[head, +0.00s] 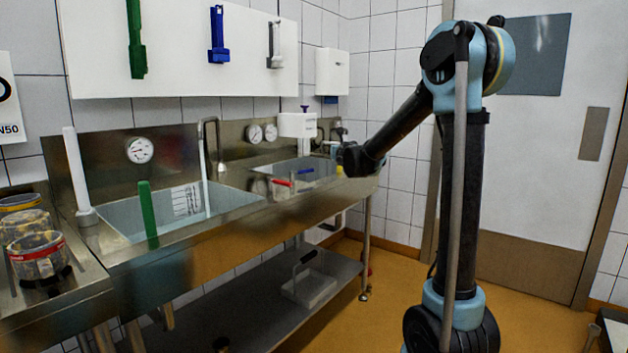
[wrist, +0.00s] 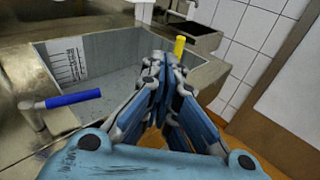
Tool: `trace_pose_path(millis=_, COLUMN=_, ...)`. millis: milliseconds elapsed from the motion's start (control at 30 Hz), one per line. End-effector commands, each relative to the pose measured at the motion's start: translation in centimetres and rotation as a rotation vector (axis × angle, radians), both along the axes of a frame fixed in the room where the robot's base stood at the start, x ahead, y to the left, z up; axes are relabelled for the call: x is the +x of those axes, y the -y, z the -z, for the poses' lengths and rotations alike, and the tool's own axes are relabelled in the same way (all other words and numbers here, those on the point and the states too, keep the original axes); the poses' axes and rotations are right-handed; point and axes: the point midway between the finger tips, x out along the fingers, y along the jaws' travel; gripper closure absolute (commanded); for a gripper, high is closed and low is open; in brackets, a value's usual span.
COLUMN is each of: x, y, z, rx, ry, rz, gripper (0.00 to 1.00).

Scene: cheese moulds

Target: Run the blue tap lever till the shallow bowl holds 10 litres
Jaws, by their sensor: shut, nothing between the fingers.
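The blue tap lever (head: 305,171) sticks out at the front of the right-hand basin (head: 328,164) in the head view. In the wrist view the blue lever (wrist: 73,98) lies to the left of my gripper (wrist: 166,66), clear of it. My gripper is shut and empty, with its fingers together over the basin's right side. The wrist view shows the grey basin (wrist: 115,82) with a marked scale (wrist: 68,62) on its wall. I cannot make out a water level or a running stream there. In the head view my gripper is small and mostly behind my arm.
A red lever (head: 282,183) sits left of the blue one. A deeper basin (head: 115,212) with a green upright handle (head: 148,215) is further left. A yellow piece (wrist: 179,45) stands just beyond my fingertips. Tins (head: 38,255) stand on the left counter.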

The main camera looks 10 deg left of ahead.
Motion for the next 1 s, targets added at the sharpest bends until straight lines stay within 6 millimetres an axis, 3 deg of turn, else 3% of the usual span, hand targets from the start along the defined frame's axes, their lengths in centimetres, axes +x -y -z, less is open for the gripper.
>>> trace_pose_path(millis=167, x=-0.9, y=-0.9, z=1.2, rx=0.001, ry=0.122, rz=-0.204, gripper=1.0)
trace_pose_path(millis=433, x=-5.2, y=-3.2, z=7.6, rx=-0.049, ry=0.074, rz=-0.493, gripper=1.0)
trace_pose_path(millis=600, x=-6.5, y=-3.4, z=10.0, rx=-0.068, ry=0.022, rz=-0.56, gripper=1.0)
trace_pose_path(millis=767, x=-6.1, y=-4.1, z=10.4, rx=-0.07, ry=0.013, rz=-0.571, gripper=1.0)
trace_pose_path(millis=1000, x=-3.5, y=-6.7, z=10.8, rx=-0.069, ry=0.015, rz=-0.571, gripper=1.0)
